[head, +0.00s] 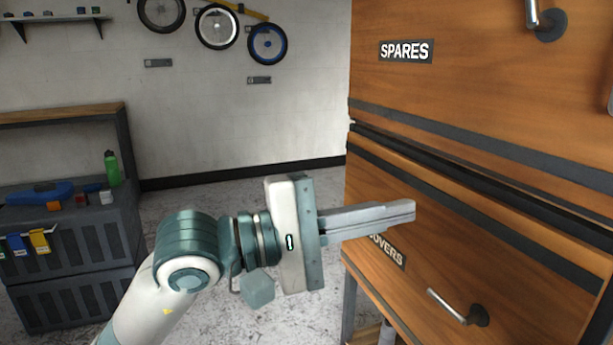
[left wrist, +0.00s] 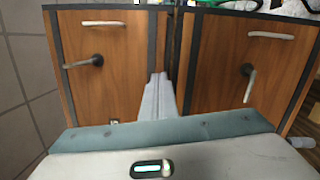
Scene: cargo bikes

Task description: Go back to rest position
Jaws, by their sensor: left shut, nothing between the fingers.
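My left gripper (head: 408,212) reaches in from the left in the head view, with its two fingers together and nothing between them. It is in front of the wooden cabinet, near the COVERS label (head: 387,251), which it partly hides. In the left wrist view the shut fingers (left wrist: 157,80) point at the dark gap between two wooden fronts. I cannot tell whether the fingers touch the cabinet. My right gripper is not in either view.
The cabinet has a SPARES drawer (head: 470,75) above and a COVERS drawer (head: 520,270) below, with a metal handle (head: 455,314). A dark workbench (head: 75,240) with a green bottle (head: 112,168) stands at the left. Wheels (head: 217,27) hang on the far wall. Floor between is clear.

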